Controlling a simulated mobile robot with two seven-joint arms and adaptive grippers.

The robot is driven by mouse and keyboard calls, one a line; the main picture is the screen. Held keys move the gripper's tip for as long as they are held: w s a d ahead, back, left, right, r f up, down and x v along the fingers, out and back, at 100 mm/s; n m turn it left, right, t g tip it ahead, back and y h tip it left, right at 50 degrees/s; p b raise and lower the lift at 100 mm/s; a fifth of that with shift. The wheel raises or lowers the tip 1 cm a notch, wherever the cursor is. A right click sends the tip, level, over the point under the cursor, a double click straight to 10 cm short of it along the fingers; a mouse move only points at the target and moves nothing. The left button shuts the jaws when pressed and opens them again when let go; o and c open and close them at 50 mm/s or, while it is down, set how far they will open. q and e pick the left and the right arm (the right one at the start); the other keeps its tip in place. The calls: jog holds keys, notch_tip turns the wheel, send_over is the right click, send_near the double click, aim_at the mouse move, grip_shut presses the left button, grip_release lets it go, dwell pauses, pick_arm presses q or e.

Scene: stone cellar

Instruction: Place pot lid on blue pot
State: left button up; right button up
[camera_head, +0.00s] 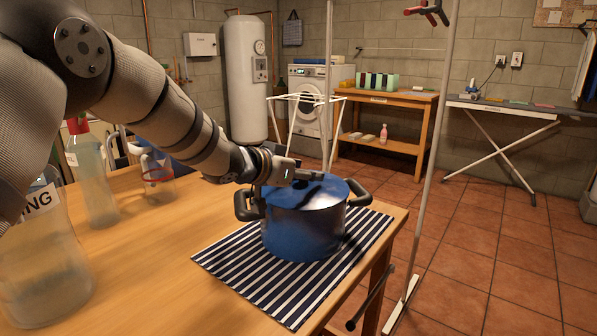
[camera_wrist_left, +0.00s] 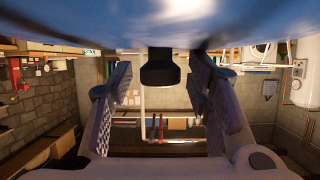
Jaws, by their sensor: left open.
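The blue pot (camera_head: 300,228) stands upright on a striped mat (camera_head: 228,262) near the table's right edge, with a dark handle on each side. A blue pot lid (camera_head: 322,194) covers its top and looks level; my gripper hides part of it and its far rim. My left gripper (camera_head: 297,181) is just above the lid. In the left wrist view, the lid's black knob (camera_wrist_left: 160,67) sits between the open fingers, with a gap on each side, and the lid's blue surface (camera_wrist_left: 100,25) fills the top. My right gripper is not in view.
A clear jar (camera_head: 45,265), a bottle (camera_head: 95,185) and a glass jug (camera_head: 155,180) stand on the wooden table (camera_head: 160,275) at the left. A pale metal stand (camera_head: 436,150) rises right of the table. The table in front of the jug is clear.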

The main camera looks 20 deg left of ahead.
pick_arm(q)
jog(key=p+v, duration=0.2)
jog(key=v, duration=1)
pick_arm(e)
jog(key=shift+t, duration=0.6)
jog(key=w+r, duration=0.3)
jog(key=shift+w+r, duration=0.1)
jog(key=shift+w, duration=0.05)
pick_arm(q)
jog(key=shift+w, duration=0.1)
